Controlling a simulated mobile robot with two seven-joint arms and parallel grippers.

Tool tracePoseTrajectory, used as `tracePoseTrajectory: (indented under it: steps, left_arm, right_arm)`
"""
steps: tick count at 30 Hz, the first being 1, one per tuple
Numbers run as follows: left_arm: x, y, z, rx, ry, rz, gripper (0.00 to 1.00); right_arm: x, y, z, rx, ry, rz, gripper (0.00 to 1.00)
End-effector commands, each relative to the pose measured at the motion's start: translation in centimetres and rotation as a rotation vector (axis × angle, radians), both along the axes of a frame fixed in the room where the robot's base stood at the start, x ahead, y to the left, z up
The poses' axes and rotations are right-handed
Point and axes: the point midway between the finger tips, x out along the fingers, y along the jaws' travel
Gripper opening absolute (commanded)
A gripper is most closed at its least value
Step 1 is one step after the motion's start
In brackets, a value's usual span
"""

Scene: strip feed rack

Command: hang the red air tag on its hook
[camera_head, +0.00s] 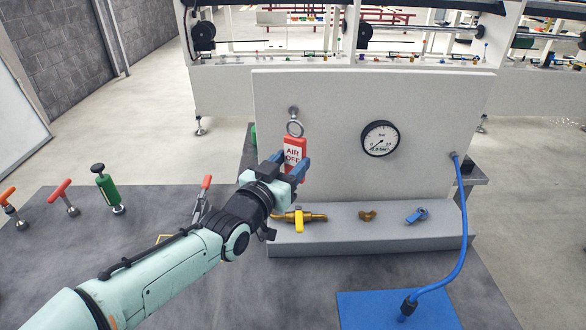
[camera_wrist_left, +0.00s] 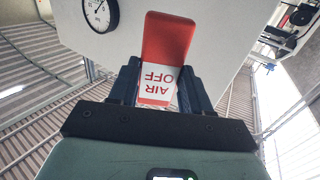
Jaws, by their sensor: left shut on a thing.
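The red air tag (camera_head: 292,144) with a white "AIR OFF" label is held upright in front of the light grey panel in the head view. My left gripper (camera_head: 288,164) is shut on its lower part. The tag's metal ring (camera_head: 295,129) is at its top, just below the round hook (camera_head: 294,111) on the panel. I cannot tell whether the ring is around the hook or only near it. In the left wrist view the tag (camera_wrist_left: 167,40) stands between the fingers of my left gripper (camera_wrist_left: 157,88), and the hook is hidden. My right gripper is not in view.
A pressure gauge (camera_head: 380,139) is on the panel (camera_head: 330,110) right of the tag. A yellow-handled valve (camera_head: 299,219), a brass fitting (camera_head: 367,216) and a blue-handled valve (camera_head: 416,215) are on the ledge below. A blue hose (camera_head: 462,215) runs down to a blue mat (camera_head: 375,312).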

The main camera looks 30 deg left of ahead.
Motion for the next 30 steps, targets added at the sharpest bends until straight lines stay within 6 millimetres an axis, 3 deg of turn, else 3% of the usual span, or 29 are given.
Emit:
tracePoseTrajectory:
  steps: [30]
  left_arm:
    - [5.3,3.2,-0.4,-0.001,0.001,0.001,0.18]
  right_arm:
    - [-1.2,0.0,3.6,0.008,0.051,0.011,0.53]
